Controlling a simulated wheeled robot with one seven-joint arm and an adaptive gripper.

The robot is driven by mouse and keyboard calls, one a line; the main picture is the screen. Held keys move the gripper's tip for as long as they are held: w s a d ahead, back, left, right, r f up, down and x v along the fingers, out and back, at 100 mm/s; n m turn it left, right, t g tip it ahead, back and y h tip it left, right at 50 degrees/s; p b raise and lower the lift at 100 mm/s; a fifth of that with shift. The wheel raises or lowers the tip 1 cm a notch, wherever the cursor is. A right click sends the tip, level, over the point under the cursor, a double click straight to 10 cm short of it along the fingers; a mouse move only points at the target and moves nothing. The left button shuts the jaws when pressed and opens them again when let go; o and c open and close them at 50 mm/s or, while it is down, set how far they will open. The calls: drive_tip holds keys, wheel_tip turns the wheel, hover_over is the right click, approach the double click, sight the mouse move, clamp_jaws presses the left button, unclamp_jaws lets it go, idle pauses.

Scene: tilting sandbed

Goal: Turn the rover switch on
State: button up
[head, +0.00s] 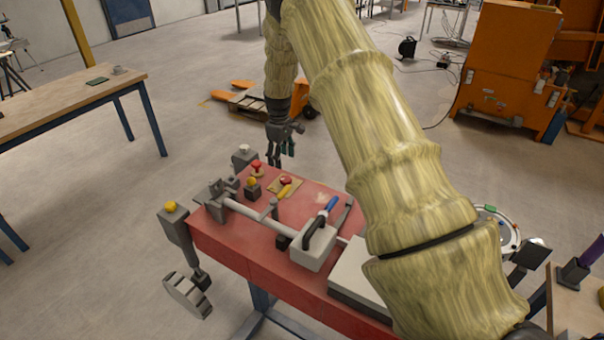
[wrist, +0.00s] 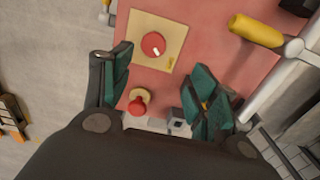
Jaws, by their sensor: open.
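A round red switch knob (wrist: 153,45) with a short white mark sits on a beige plate (wrist: 140,24) in the wrist view. In the head view the same knob (head: 286,180) is on the red table, near its far edge. I read no label naming it the rover switch. A red mushroom-shaped knob (wrist: 138,103) on a pale yellow base is closer to my fingers; it also shows in the head view (head: 256,164). My gripper (wrist: 160,92) is open and empty, its green-padded fingers apart. In the head view my gripper (head: 283,152) hangs above the table's far edge, apart from the knobs.
The red table (head: 225,247) also bears a yellow-handled lever (head: 284,191), a grey pipe (head: 250,217), a yellow knob (head: 251,182) and a grey block with a blue-black handle (head: 313,247). A yellow-topped crank (head: 170,207) stands at the left corner.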

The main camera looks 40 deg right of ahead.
sight(286, 178)
drive_tip(key=shift+w+d+f+p, duration=0.1)
drive_tip(key=shift+d+f+p, duration=0.15)
drive_tip(key=shift+f+p, duration=1)
drive_tip(key=shift+s+d+f+p, duration=0.1)
drive_tip(key=shift+d+f+p, duration=0.2)
drive_tip(key=shift+f, duration=1.85)
drive_tip(key=shift+w+d+f+p, duration=0.15)
drive_tip(key=shift+f+p, duration=0.6)
drive_tip(key=shift+f, duration=0.95)
drive_tip(key=c, duration=1)
